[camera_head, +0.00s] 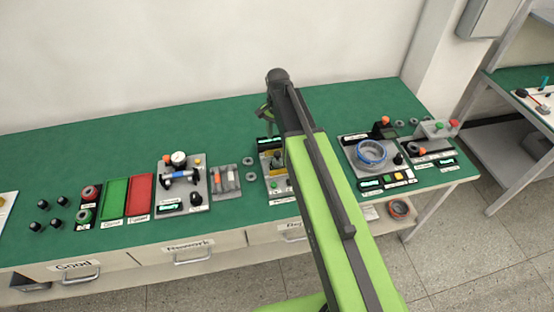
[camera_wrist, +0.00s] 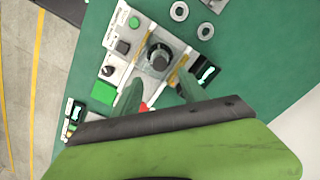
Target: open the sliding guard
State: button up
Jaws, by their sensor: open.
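In the wrist view, a light-grey station plate (camera_wrist: 122,35) carries a dark round part (camera_wrist: 158,58) with a grey ring. Yellow strips (camera_wrist: 177,68) lie beside this part; they may belong to the sliding guard, but I cannot tell its outline or position. My gripper (camera_wrist: 158,86) is open and empty, with its two green fingers pointing at the station and spread on either side below the round part. I cannot tell whether a finger touches it. In the head view, my arm hides much of this station (camera_head: 266,164), and a yellow part shows at its edge.
Grey rings (camera_head: 249,162) lie left of the station on the green bench (camera_head: 110,150). A gauge fixture (camera_head: 196,197) and red tray (camera_head: 139,195) stand further left. A fixture with a blue ring (camera_head: 371,152) stands right of my arm. Bare bench lies behind the stations.

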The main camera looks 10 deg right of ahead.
aim_at(277, 153)
notch_tip(277, 153, down, 8)
jog(key=b, duration=0.6)
jog(key=shift+f+b, duration=0.1)
jog(key=shift+b, duration=0.25)
grip_shut()
dwell(0.6)
